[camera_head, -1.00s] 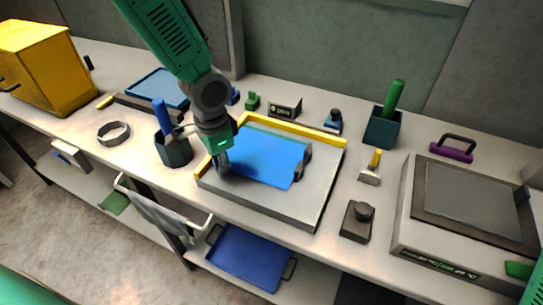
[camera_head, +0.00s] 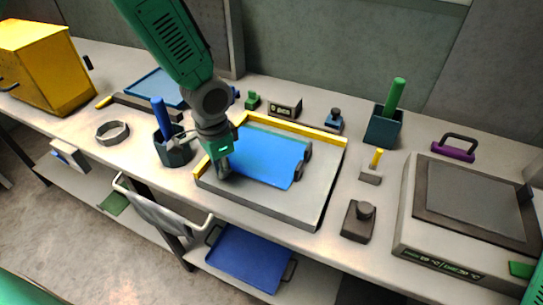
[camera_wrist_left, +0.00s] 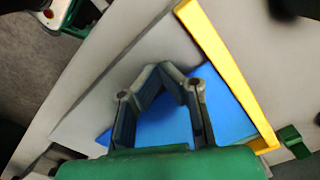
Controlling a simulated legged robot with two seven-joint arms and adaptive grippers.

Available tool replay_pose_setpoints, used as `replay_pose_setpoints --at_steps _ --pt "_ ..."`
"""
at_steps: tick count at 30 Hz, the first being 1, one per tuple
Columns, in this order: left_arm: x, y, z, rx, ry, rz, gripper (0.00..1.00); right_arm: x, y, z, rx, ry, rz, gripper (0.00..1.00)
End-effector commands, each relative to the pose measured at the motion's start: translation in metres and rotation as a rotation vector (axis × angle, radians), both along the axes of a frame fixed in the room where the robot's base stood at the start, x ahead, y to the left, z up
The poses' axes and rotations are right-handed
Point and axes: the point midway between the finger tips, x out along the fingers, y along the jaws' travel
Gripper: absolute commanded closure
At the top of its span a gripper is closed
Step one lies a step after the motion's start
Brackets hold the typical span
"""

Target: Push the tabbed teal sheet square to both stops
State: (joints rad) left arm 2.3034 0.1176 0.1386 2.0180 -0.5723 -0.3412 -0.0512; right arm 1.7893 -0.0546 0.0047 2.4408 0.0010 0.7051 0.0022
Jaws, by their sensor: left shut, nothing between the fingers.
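The sheet (camera_head: 265,158) looks bright blue, with a teal strip (camera_head: 272,133) along its back side and dark tab-like pieces (camera_head: 304,160) at its right edge. It lies on a grey plate (camera_head: 270,203) with a yellow back stop (camera_head: 300,130) and a yellow left stop (camera_head: 203,164). A teal gap shows between blue and back stop. My left gripper (camera_head: 222,170) is shut and empty, low at the sheet's left near corner. In the left wrist view its fingertips (camera_wrist_left: 168,72) meet beside the blue sheet (camera_wrist_left: 232,112) and the yellow stop (camera_wrist_left: 225,60). Contact is unclear. My right gripper is out of view.
A dark cup with a blue handle (camera_head: 173,151) stands close left of the plate. A dark knobbed block (camera_head: 359,221) and a small yellow-handled block (camera_head: 371,170) stand to its right, before a large grey machine (camera_head: 465,225). A blue tray (camera_head: 250,255) lies on the lower shelf.

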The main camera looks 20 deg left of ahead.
Motion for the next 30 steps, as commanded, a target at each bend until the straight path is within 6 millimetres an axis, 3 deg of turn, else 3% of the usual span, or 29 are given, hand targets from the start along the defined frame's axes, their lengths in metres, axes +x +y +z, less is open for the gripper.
replay_pose_setpoints --at_steps 30 --pt "-0.0002 0.0000 -0.0001 0.001 0.001 0.000 1.00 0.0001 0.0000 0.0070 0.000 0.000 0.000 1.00"
